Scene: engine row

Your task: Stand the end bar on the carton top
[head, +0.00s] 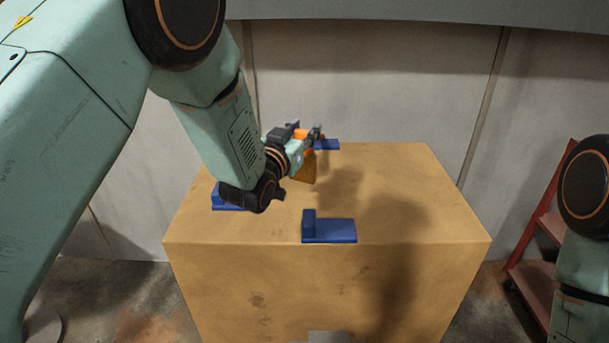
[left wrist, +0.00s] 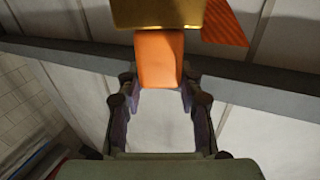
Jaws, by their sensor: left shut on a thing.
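The carton (head: 400,215) is a tan box with a flat top in the middle of the head view. My left gripper (head: 312,137) is over the back half of the carton top, its fingers shut on an orange block (left wrist: 160,60). A gold-coloured piece (left wrist: 158,12) adjoins the orange block in the left wrist view, and a brownish-gold piece (head: 304,172) hangs below the gripper in the head view. I take these for the end bar. Its lower end is partly hidden, and I cannot tell whether it touches the carton. My right gripper is out of view.
Blue L-shaped pieces lie on the carton top: one at the front (head: 330,230), one at the left (head: 228,203) partly behind my arm, one at the back (head: 327,144). The right side of the top is clear. A red rack (head: 540,245) stands at the right.

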